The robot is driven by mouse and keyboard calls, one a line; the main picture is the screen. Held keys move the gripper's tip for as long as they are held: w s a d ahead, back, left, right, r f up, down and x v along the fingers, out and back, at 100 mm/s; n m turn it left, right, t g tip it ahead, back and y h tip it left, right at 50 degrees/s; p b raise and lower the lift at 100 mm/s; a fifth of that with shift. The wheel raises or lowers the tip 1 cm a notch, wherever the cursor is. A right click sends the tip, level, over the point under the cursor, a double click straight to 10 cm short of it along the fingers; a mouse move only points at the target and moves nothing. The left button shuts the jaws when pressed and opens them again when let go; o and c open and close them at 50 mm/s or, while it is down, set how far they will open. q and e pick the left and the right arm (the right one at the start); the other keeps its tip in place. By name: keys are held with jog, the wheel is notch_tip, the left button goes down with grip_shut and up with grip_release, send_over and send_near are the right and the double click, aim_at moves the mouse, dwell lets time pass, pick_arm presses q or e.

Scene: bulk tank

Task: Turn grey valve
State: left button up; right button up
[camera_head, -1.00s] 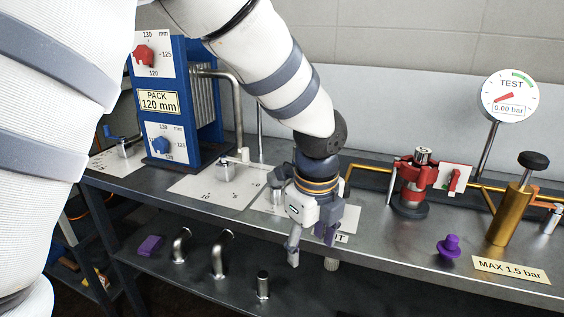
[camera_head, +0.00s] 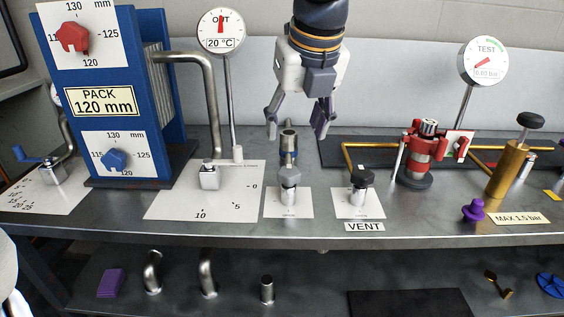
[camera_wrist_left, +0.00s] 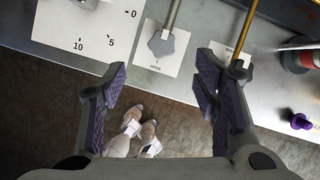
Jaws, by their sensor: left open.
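The grey valve knob (camera_head: 289,177) stands on a white plate on the bench, left of a black knob (camera_head: 361,179) by the VENT label. A pipe runs back from it. My left gripper (camera_head: 297,128) hangs above the bench, open and empty, fingers pointing down, apart from the valve. In the left wrist view the grey valve knob (camera_wrist_left: 160,43) shows over the word OPEN, just beyond the gap between the open fingers (camera_wrist_left: 163,74). The black knob (camera_wrist_left: 238,70) is partly covered by the right finger there. My right gripper is not in view.
A blue pack (camera_head: 125,95) and a small metal lever block (camera_head: 209,176) stand left. An OUT gauge (camera_head: 220,32) rises behind on a thin post. A red-clamped fitting (camera_head: 423,155), a brass cylinder (camera_head: 508,168) and a purple knob (camera_head: 473,209) stand right.

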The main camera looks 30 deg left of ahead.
aim_at(289, 170)
pick_arm(q)
jog(key=x, duration=1.2)
jog(key=shift+w+d, duration=0.1)
jog(key=shift+d, duration=0.1)
jog(key=c, duration=1.2)
